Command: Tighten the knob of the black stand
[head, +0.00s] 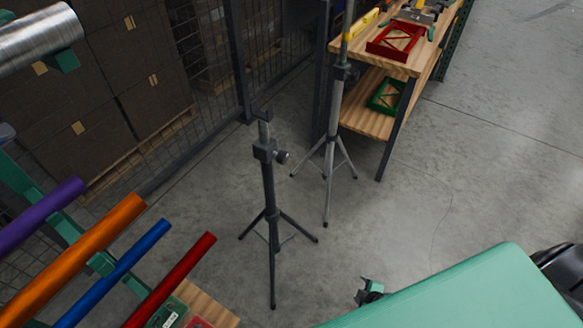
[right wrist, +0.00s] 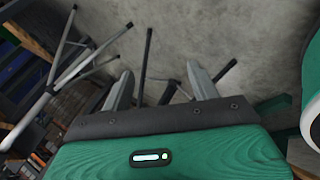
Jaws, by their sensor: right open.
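The black stand (head: 269,205) stands upright on its tripod legs on the concrete floor, in the middle of the head view. Its knob (head: 283,157) sticks out to the right from the collar near the top of the dark tube. My right gripper (head: 370,290) is low in the head view, right of the stand and apart from the knob. In the right wrist view both fingers are spread with nothing held between them. Dark legs (right wrist: 146,62) show beyond the fingers, apparently the black stand's; the knob cannot be made out there. My left gripper is out of view.
A grey tripod stand (head: 329,160) stands close behind, to the right. A wooden workbench (head: 400,62) holds red and green frames. Coloured tubes (head: 110,262) on a rack fill the lower left. A mesh fence (head: 205,100) runs behind. Floor right of the stands is clear.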

